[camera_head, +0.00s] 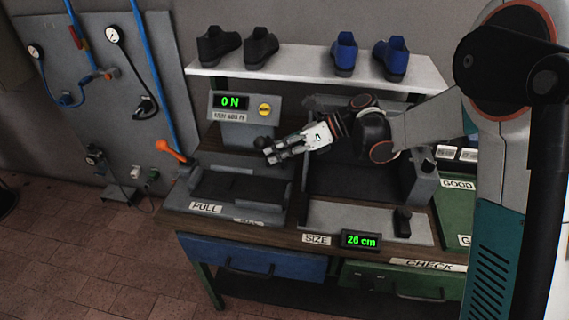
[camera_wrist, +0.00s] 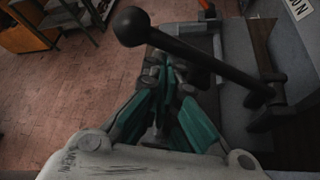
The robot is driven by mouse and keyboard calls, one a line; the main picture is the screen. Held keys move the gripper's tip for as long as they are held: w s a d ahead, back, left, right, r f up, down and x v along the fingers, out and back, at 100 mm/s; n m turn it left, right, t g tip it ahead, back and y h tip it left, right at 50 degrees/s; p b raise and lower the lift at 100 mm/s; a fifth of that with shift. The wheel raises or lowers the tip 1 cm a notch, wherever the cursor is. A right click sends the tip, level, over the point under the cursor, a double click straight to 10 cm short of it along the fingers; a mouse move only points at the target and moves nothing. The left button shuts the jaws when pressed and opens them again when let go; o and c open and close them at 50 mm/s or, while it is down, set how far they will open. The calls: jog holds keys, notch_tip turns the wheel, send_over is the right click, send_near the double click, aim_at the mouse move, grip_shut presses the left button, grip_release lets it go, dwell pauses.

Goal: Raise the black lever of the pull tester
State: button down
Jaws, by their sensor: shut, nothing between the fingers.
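The black lever shows in the wrist view as a round knob on a black rod (camera_wrist: 205,60). It runs from the knob at upper left down to a dark pivot bracket at right. My gripper (camera_wrist: 160,68), with teal fingers, is shut and empty; its tips lie close to the rod, beside the knob. I cannot tell whether they touch. In the head view my gripper (camera_head: 268,154) is over the right side of the pull tester (camera_head: 190,205), below its 0 N display box (camera_head: 243,115). The lever is too small and dark to make out there.
An orange handle (camera_head: 172,150) stands at the tester's left. A shelf (camera_head: 300,67) with black and blue shoes is above. The size station, with a 26 cm display (camera_head: 360,240), stands to the right. Blue (camera_head: 250,268) and green drawers are below; open floor is left.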

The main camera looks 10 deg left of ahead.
jog(key=w+r+p, duration=0.2)
jog(key=w+r, duration=0.4)
jog(key=w, duration=0.1)
jog(key=shift+r+p, duration=0.25)
jog(key=shift+p, duration=0.05)
